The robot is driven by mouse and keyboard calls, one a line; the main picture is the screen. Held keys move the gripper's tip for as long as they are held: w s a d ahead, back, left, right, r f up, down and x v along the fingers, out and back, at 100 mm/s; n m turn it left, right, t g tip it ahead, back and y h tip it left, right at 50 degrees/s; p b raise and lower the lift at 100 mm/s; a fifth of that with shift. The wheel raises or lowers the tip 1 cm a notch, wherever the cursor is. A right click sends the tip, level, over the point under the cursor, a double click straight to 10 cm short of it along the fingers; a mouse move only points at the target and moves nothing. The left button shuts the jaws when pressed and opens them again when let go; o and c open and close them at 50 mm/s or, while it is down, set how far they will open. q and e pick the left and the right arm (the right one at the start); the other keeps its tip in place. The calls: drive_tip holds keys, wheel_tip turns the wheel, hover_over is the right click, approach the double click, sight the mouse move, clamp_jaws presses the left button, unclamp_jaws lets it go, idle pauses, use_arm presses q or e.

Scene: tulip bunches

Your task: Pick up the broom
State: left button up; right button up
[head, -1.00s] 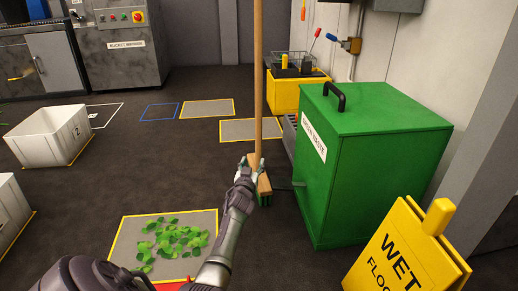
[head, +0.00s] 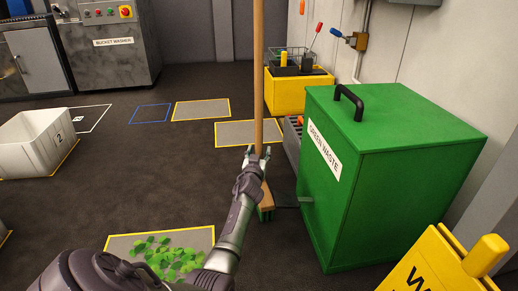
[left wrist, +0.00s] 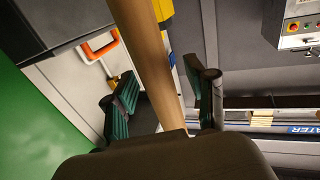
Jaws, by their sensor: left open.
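The broom stands upright in the head view, its long wooden handle (head: 259,75) rising out of the top of the picture. Its wooden head (head: 267,197) with green bristles is low beside the green bin. My left gripper (head: 257,154) is at the lower part of the handle. In the left wrist view the handle (left wrist: 152,55) runs between the two spread fingers (left wrist: 165,105), with a gap on each side. The left gripper is open around the handle. My right gripper is in neither view.
A green waste bin (head: 400,170) with a pedal stands close to the right of the broom. A yellow wet floor sign (head: 430,265) is at front right. Green leaves (head: 165,255) lie on a marked floor patch. A white bucket (head: 30,145) stands left. The middle floor is clear.

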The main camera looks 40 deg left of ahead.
use_arm(q)
drive_tip(key=shift+d, duration=0.1)
drive_tip(key=shift+c, duration=0.3)
drive_tip(key=shift+s, duration=0.1)
clamp_jaws()
drive_tip(key=shift+r, duration=0.25)
